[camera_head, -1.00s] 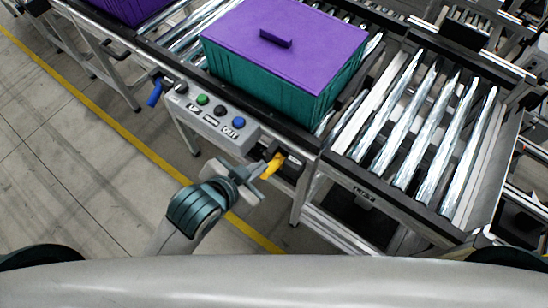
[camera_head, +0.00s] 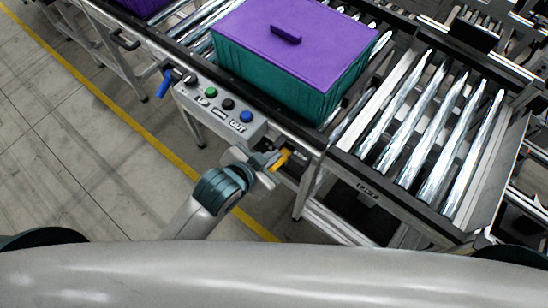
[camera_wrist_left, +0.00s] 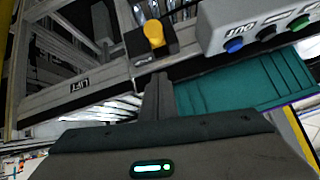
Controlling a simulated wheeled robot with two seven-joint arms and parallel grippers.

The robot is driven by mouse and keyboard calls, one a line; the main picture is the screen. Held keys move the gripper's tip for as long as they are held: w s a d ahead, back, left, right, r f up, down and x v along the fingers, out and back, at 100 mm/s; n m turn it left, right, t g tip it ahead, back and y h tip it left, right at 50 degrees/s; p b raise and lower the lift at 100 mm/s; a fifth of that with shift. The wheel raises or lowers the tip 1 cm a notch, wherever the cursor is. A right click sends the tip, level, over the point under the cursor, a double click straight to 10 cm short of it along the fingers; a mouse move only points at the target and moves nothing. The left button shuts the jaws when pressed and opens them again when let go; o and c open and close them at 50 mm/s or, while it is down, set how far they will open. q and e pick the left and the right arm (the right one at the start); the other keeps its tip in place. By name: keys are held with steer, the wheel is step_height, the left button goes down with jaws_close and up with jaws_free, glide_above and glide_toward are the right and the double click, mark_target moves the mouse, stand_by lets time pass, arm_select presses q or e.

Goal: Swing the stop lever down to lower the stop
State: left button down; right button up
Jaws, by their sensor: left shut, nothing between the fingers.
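A lever with a yellow handle (camera_head: 279,160) sits on the conveyor's near side, below and right of the button panel. In the left wrist view its yellow end (camera_wrist_left: 154,33) stands out from a black block. My left gripper (camera_head: 262,162) is shut and empty, right beside the yellow handle on its left. In the wrist view its shut fingers (camera_wrist_left: 157,92) point toward the yellow end, with a small gap in the picture; contact is unclear. I cannot make out the stop itself. My right gripper is not in view.
The grey button panel (camera_head: 220,112) is close to the gripper. A blue handle (camera_head: 165,84) sticks out at its left. A teal crate (camera_head: 270,78) with a purple lid (camera_head: 300,40) stands on the conveyor. Bare rollers (camera_head: 420,120) lie right. The floor at left is clear.

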mark_target(276, 165)
arm_select(q)
steer(key=p+x, duration=0.1)
steer(key=x, duration=0.4)
steer(key=shift+s+a+f+p, duration=0.2)
steer(key=shift+a+f+p, duration=0.15)
steer(key=shift+f, duration=0.2)
steer(key=shift+s+a+f+p, duration=0.2)
steer(key=shift+f+p, duration=0.15)
steer(key=shift+f, duration=0.2)
steer(key=shift+s+a+f, duration=0.15)
steer(key=shift+a+f, duration=0.1)
steer(key=shift+f, duration=0.4)
